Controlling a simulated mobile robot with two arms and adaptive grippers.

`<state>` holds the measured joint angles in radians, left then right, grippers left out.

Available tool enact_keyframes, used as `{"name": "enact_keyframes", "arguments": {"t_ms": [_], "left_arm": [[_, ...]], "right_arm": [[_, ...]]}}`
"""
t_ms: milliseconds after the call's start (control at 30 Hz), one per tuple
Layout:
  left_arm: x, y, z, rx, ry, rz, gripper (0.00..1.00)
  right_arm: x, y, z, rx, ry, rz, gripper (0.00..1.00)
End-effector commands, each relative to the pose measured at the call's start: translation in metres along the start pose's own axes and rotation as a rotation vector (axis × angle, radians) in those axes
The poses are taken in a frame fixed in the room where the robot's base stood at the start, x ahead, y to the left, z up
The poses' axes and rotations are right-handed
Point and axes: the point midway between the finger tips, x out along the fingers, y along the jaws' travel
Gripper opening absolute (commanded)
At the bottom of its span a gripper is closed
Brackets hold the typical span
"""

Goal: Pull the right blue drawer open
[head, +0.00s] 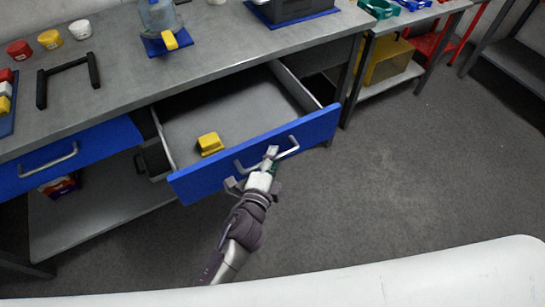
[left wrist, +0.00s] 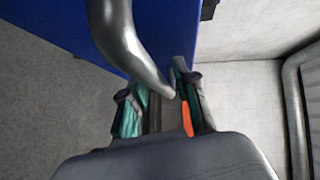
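The right blue drawer (head: 255,158) stands well open under the workbench, its blue front out over the floor. Its pale bent handle (head: 290,150) is on the front face. My left gripper (head: 270,155) is at the middle of this handle and hides part of the bar. In the left wrist view, the handle (left wrist: 125,40) curves down between the fingertips of my left gripper (left wrist: 160,90), which appear closed around it; the contact is partly hidden. My right gripper is not in view.
A yellow block (head: 210,143) lies inside the drawer. The left blue drawer (head: 65,160) is shut. The workbench (head: 130,60) carries jars, a black handle-shaped part and blue mats. Grey floor (head: 400,180) is clear to the right.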

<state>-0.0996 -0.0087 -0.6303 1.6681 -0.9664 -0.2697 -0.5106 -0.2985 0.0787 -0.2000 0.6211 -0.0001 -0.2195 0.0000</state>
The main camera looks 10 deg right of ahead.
Motion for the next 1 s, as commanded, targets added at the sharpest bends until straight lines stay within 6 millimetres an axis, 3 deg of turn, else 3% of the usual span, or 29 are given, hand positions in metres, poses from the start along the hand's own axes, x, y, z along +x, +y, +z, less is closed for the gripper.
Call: {"name": "enact_keyframes", "arguments": {"t_ms": [300,433,800,1000], "left_arm": [[0.000,-0.001,0.000,0.000,0.001,-0.001,0.39],[-0.009,0.000,0.000,0.000,0.001,-0.001,0.39],[-0.084,0.001,0.000,-0.002,-0.001,0.003,0.39],[-0.112,0.001,0.000,-0.001,-0.001,0.001,0.39]], "right_arm": [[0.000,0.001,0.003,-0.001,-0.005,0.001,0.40],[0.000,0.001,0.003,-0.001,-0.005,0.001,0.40],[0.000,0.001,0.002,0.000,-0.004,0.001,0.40],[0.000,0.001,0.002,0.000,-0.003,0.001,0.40]]}}
